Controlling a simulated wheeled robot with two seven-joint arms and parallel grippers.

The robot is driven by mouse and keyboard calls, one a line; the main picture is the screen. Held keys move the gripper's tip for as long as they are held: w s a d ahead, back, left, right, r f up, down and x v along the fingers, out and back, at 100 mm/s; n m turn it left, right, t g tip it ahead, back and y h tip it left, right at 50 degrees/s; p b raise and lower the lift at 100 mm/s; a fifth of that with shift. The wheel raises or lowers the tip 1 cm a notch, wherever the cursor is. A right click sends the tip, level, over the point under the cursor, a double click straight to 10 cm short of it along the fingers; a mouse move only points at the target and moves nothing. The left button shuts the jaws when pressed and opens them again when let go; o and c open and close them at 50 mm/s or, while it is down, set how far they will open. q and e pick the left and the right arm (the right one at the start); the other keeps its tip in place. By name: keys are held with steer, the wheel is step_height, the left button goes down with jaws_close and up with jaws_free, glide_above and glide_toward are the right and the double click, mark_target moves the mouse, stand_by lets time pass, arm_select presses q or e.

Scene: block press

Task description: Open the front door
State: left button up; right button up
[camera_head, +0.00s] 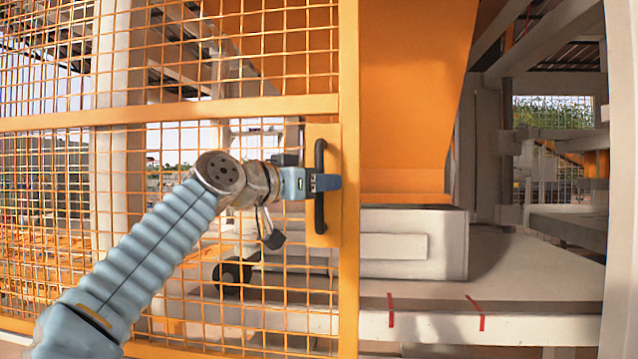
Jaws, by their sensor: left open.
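The front door (349,75) is an orange frame with wire mesh on the left of the head view. Its right edge stands beside a wide opening into the press. A black vertical handle (319,215) sits on an orange plate near that edge. My left gripper (335,183) is at the handle's middle, with its jaws open and its tip reaching across the bar. I cannot tell whether the fingers touch the bar. My right gripper is not in view.
Through the opening are a large orange hopper-like panel (405,90), a light grey box (450,245) and a pale ledge (540,329) with two red marks. A pale post (619,200) bounds the opening on the right.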

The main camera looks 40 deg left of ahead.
arm_select(q)
steer(key=s+b, duration=0.1)
steer(key=s, duration=1.2)
steer(key=shift+s+a, duration=0.25)
steer(key=shift+s, duration=0.05)
